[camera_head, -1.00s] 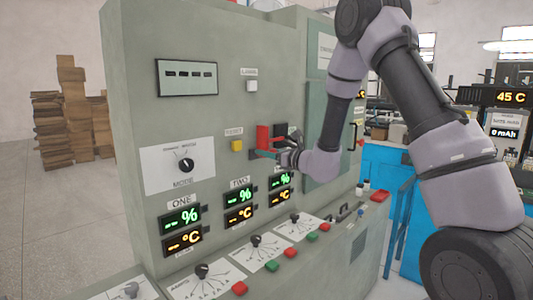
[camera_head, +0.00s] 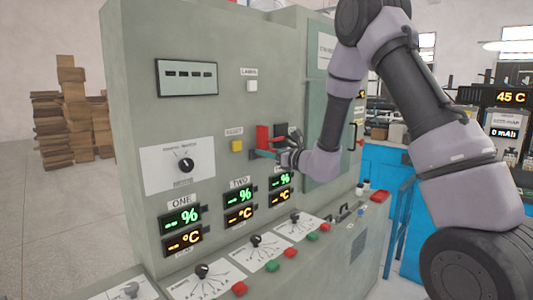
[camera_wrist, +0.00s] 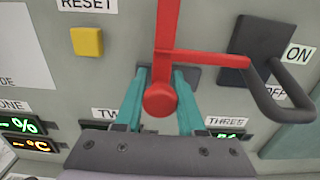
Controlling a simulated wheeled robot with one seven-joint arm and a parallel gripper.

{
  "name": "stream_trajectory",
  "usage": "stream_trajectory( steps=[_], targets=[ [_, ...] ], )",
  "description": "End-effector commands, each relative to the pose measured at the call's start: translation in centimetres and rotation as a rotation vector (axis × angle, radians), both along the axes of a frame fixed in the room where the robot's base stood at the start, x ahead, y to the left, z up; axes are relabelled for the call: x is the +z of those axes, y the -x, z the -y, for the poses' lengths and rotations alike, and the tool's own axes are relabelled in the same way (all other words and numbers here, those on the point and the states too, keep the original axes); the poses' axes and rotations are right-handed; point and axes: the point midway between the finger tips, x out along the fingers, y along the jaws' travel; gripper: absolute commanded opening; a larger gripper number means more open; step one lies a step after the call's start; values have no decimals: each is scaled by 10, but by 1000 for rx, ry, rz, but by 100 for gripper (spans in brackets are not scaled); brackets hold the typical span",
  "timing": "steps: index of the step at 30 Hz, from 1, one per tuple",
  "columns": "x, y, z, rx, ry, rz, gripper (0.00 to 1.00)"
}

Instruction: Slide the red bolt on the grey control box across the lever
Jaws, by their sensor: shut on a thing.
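The red bolt (camera_wrist: 160,98) is on the grey control box (camera_head: 130,90). In the wrist view it has a round knob, an upright red part and a red bar running right. My gripper (camera_wrist: 160,90) has its teal fingers on both sides of the knob and is shut on it. The lever (camera_wrist: 262,90) is a dark grey looped handle on a black plate, right of the bolt. The bar's right end overlaps the lever's left side in this view; I cannot tell if they touch. In the head view the bolt (camera_head: 263,137) shows left of my gripper (camera_head: 275,155).
A yellow RESET button (camera_wrist: 87,41) sits left of the bolt. Lit displays (camera_head: 240,195) are below it. A sloping desk with knobs and coloured buttons (camera_head: 272,266) juts out underneath. A green door panel (camera_head: 325,110) is to the right.

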Motion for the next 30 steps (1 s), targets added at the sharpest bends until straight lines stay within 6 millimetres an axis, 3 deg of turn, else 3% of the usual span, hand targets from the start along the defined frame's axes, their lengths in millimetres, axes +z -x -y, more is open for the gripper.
stream_trajectory(
  steps=[7,15,25,26,27,28,30],
  targets=[
    [0,-4,5,-2,0,0,0],
    [0,-36,36,-4,0,0,0],
    [0,-40,40,-4,1,1,0],
    [0,-40,40,-5,1,1,46],
    [0,-40,41,-5,0,1,62],
    [0,-40,41,-5,0,1,68],
    [0,-40,40,-4,1,1,68]
  ],
)
